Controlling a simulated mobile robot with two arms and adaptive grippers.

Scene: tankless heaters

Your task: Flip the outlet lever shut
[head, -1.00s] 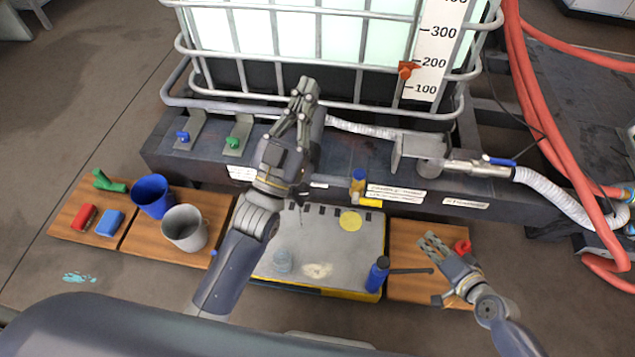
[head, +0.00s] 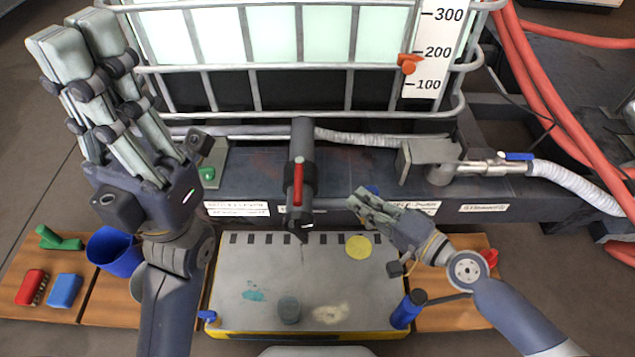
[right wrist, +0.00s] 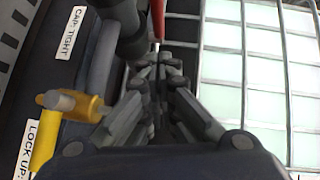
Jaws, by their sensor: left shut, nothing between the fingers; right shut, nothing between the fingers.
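The red outlet lever (head: 297,185) lies along the dark outlet pipe (head: 302,145) below the tank, in the middle of the head view. In the right wrist view, the red lever (right wrist: 158,18) shows just beyond the fingertips; I cannot tell whether they touch it. My right gripper (head: 363,202) is shut and empty, to the right of the lever and apart from it in the head view. Its closed fingers (right wrist: 160,68) fill the middle of the right wrist view. My left gripper (head: 75,42) is shut and empty, raised at the far left, away from the lever.
A grey tray (head: 255,310) with a yellow edge lies below the pipe. A yellow fitting (right wrist: 82,105) is left of my right fingers. The tank's cage bars (head: 300,68) stand behind. A blue bottle (head: 407,308) is at the tray's right.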

